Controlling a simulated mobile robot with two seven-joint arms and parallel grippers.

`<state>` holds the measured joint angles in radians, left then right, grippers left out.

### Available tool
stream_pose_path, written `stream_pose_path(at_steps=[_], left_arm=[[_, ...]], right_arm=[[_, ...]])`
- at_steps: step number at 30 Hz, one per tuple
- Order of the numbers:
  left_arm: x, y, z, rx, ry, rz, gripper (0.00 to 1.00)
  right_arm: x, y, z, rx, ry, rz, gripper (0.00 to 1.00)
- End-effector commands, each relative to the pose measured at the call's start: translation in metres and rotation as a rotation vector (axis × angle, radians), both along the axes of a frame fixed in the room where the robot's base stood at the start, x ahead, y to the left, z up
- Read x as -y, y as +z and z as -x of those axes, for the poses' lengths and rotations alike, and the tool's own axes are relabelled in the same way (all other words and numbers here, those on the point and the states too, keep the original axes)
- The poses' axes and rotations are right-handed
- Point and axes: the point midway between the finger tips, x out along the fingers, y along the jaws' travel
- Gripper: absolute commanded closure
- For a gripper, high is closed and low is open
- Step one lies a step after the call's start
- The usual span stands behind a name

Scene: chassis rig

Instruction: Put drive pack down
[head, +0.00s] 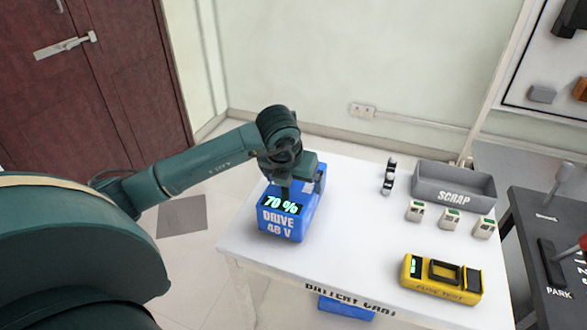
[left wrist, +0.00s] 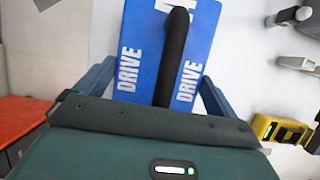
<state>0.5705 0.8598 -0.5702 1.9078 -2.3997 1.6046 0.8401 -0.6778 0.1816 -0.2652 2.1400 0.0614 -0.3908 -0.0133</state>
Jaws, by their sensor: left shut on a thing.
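The drive pack (head: 284,222) is a blue box marked "DRIVE 48 V" with a display reading 70 %. It is at the left end of the white table, upright; I cannot tell whether its base touches the top. My left gripper (head: 303,183) is over the pack and shut on its handle. In the left wrist view the blue pack (left wrist: 137,50) lies between the fingers, with its black handle (left wrist: 174,55) running toward the gripper. My right gripper is in neither view.
The white table (head: 340,235) has free room in its middle. A grey SCRAP bin (head: 453,196), several small white-and-green blocks (head: 449,219), a small black-and-white item (head: 389,177) and a yellow tester (head: 425,285) stand to the right. Another blue box (head: 346,307) sits below the tabletop.

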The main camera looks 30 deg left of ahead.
Motion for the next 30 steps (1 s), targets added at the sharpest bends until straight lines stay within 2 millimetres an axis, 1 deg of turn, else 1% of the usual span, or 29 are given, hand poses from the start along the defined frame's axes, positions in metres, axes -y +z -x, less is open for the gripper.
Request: stream_pose_path(at_steps=[3,11,12,13,20,23,26,30], left_arm=[[0.000,-0.007,-0.002,0.009,0.001,-0.001,0.76],[0.000,-0.008,-0.002,0.011,0.000,0.000,0.76],[0.000,-0.012,0.000,0.001,0.000,0.000,0.03],[0.000,-0.011,0.000,0.001,0.000,0.000,0.00],[0.000,-0.011,0.000,0.001,0.000,0.000,0.00],[0.000,-0.005,0.002,0.003,-0.001,0.000,0.00],[0.002,0.007,0.006,0.004,-0.001,0.001,0.00],[0.004,0.035,0.017,0.007,-0.002,-0.001,0.00]], right_arm=[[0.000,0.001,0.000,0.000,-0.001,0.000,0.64],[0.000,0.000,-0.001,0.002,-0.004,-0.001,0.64],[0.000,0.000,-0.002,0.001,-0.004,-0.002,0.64],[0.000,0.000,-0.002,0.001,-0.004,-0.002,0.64],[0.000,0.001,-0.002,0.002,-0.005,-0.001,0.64],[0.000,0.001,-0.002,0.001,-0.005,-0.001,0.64],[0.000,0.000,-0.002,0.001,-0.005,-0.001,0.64],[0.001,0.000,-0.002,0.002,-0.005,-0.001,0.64]])
